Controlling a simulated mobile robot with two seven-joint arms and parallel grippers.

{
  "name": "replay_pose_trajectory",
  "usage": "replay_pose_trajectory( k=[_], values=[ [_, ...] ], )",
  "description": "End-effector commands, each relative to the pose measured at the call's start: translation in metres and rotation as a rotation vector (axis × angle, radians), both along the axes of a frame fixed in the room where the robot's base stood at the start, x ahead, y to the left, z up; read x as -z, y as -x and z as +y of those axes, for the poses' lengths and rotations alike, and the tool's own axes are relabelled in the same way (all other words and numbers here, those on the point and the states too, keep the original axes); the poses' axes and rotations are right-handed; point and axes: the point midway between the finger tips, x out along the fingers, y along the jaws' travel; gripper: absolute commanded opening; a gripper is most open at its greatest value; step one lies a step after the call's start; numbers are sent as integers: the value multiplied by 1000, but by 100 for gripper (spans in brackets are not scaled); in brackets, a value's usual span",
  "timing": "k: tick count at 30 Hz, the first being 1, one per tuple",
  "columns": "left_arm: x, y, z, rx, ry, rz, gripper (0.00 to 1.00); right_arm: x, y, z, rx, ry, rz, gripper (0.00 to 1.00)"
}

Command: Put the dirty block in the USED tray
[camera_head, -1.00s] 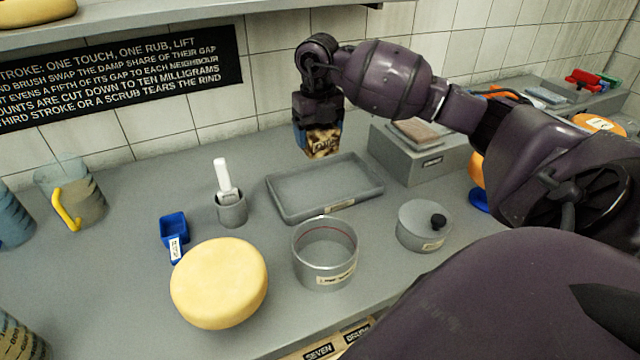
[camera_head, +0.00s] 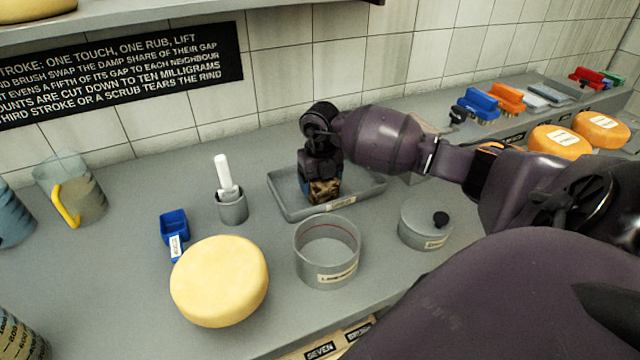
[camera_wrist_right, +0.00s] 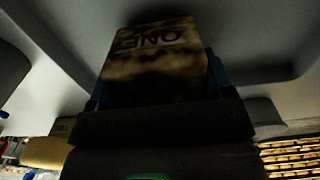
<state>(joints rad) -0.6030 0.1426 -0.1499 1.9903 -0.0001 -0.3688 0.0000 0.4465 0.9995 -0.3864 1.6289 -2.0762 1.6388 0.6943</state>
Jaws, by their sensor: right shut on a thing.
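The dirty block (camera_head: 325,190) is brown and black, mottled with stains. My right gripper (camera_head: 318,178) is shut on it and holds it down inside the grey tray (camera_head: 285,207), near the tray's front wall. In the right wrist view the block (camera_wrist_right: 155,62) sits between the fingers and shows the letters "ONE". I cannot tell whether the block touches the tray floor. The tray's front label is too small to read, and my right arm hides part of the tray. My left gripper is not in view.
A grey open pot (camera_head: 326,252) and a lidded pot (camera_head: 425,228) stand in front of the tray. A holder with a white-handled tool (camera_head: 232,207) stands left of it. A yellow cheese wheel (camera_head: 219,281) lies front left. Coloured brushes (camera_head: 480,105) line the back right.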

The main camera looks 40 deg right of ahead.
Motion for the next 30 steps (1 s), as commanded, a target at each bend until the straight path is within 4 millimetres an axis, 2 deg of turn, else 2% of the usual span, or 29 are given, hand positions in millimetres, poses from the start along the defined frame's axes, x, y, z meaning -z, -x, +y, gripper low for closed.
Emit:
replay_pose_trajectory(
  k=[2,13,14,18,19,26,30],
  values=[
    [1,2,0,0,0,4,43,6,0,1,-1,-2,-2,44],
    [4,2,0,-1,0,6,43,9,0,0,-1,0,-1,44],
    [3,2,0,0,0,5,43,10,0,0,-1,0,0,76],
    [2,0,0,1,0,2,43,9,0,0,-1,-1,-1,97],
    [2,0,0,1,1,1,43,9,0,0,-1,-1,-1,100],
    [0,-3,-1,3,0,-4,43,9,0,0,-1,-1,-1,100],
    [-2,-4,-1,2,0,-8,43,1,-1,0,-1,0,-3,100]
  ],
)
